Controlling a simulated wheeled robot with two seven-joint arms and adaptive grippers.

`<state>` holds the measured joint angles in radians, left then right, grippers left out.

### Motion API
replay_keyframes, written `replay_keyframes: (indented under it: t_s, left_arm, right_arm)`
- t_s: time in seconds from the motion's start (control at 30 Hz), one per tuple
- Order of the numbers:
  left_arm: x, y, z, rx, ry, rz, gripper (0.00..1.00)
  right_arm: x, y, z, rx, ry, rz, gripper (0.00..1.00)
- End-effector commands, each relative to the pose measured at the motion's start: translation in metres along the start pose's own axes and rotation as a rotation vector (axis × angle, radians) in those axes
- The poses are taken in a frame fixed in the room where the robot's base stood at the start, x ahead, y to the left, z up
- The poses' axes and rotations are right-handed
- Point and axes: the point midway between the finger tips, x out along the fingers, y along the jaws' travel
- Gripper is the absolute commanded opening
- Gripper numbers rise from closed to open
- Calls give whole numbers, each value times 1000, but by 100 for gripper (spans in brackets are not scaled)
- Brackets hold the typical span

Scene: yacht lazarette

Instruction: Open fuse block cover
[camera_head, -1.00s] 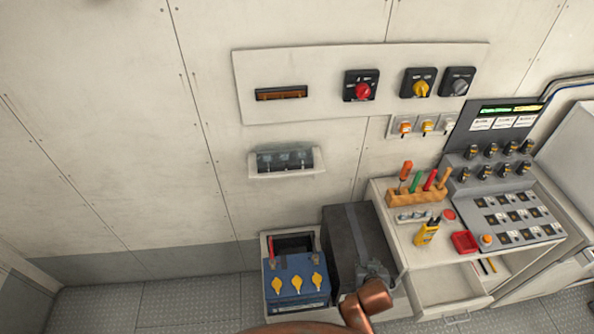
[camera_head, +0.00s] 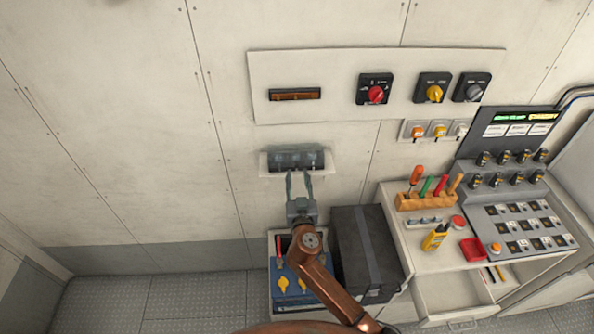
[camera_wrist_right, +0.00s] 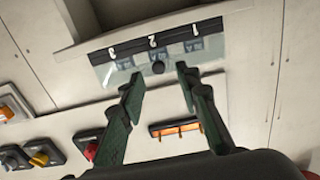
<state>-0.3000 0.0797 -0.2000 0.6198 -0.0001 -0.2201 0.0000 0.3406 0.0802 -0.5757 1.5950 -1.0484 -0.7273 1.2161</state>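The fuse block (camera_head: 296,161) is a white wall-mounted unit with a clear cover over dark fuses, below the switch panel in the head view. In the right wrist view the clear cover (camera_wrist_right: 160,60) shows a dark round knob (camera_wrist_right: 158,68) and fuses numbered 1, 2 and 3. The cover looks closed. My right gripper (camera_head: 299,174) is just below the cover's lower edge in the head view. In the right wrist view its fingers (camera_wrist_right: 160,84) are apart, with the knob showing between and beyond them; nothing is between the tips. My left gripper is not in view.
A white panel with rotary switches (camera_head: 375,90) and an orange-brown strip (camera_head: 294,94) is above. A blue battery (camera_head: 292,285) and a black box (camera_head: 366,255) stand below. A workbench with tools (camera_head: 428,201) is at the right. The wall to the left is clear.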

Motion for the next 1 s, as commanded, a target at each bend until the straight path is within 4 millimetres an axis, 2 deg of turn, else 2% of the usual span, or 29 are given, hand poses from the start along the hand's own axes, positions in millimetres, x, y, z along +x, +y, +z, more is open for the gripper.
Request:
replay_keyframes:
  t_s: [0.1, 0.2, 0.57, 1.0]
  left_arm:
    - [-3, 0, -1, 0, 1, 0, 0]
    - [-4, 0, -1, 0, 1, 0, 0]
    - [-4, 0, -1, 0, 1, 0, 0]
    - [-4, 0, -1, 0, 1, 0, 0]
  right_arm:
    - [17, 1, -1, -4, 1, 0, 31]
    - [25, 1, 0, -2, 0, 1, 31]
    - [29, 1, 0, 1, -1, 1, 30]
    - [29, 1, 1, 1, -1, 1, 0]
